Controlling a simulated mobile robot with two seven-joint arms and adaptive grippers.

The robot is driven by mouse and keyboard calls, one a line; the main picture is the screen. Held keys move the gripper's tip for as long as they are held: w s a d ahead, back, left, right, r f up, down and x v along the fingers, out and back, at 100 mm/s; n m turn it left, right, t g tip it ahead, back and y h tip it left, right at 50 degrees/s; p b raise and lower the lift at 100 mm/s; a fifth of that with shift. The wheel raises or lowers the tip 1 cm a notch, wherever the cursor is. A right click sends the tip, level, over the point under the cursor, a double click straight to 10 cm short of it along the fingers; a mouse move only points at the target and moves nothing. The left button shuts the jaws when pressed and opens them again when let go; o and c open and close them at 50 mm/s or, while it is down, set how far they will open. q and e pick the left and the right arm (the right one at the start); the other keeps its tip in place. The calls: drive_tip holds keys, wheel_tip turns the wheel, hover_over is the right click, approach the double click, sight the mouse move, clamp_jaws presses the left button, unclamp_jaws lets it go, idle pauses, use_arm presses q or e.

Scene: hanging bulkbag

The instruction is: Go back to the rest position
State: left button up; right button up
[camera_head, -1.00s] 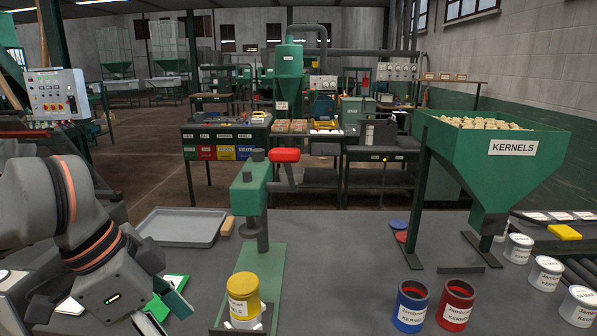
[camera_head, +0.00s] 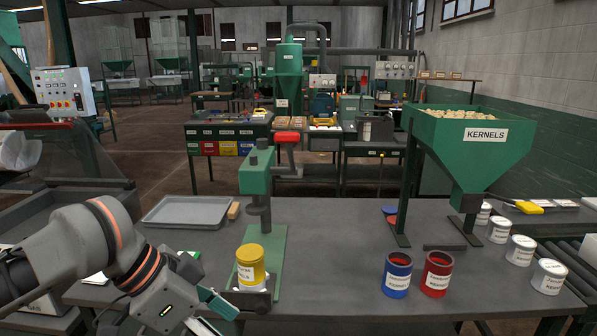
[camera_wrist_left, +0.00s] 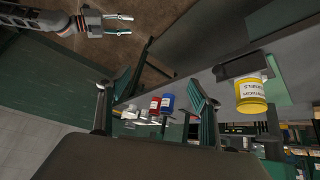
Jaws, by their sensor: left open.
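My left gripper (camera_head: 208,316) is low at the left in the head view, in front of the bench edge. It is open with nothing between its fingers, and the left wrist view shows both fingers spread apart (camera_wrist_left: 155,108). A yellow can (camera_head: 251,272) stands upright on the green press (camera_head: 257,180), to the right of this gripper and apart from it. The yellow can also shows at the right of the left wrist view (camera_wrist_left: 251,95). My right gripper (camera_wrist_left: 128,25) is at the top left of that view, its fingers apart and empty. It is out of the head view.
The grey bench (camera_head: 330,225) is clear in the middle. A blue can (camera_head: 397,275) and a red can (camera_head: 437,274) stand at its right front. A green kernel hopper (camera_head: 468,150) stands behind them. White cans (camera_head: 521,250) line the right side. An empty grey tray (camera_head: 187,211) lies at left.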

use_arm(q)
drive_tip(key=w+d+f+n+t+h, duration=0.3)
drive_tip(key=w+d+f+h, duration=0.15)
drive_tip(key=d+f, duration=0.3)
drive_tip(key=w+a+f+n+t+y, duration=0.1)
drive_tip(key=w+a+f+n+t, duration=0.1)
drive_tip(key=f, duration=0.3)
drive_tip(key=w+a+f+n+t+y, duration=0.1)
drive_tip(key=f+t, duration=0.1)
drive_tip(key=f, duration=0.3)
drive_tip(key=s+a+f+n+y, duration=0.1)
drive_tip(key=s+a+f+y, duration=0.2)
drive_tip(key=s+a+f, duration=0.4)
drive_tip(key=s+a+f+n+t+y, duration=0.1)
drive_tip(key=s+a+f+y, duration=0.2)
drive_tip(key=s+a+f, duration=0.4)
wheel_tip(320, 180, down, 8)
drive_tip(key=shift+s+a+r+t, duration=0.15)
drive_tip(key=shift+s+t, duration=0.15)
drive_tip(key=shift+s, duration=0.9)
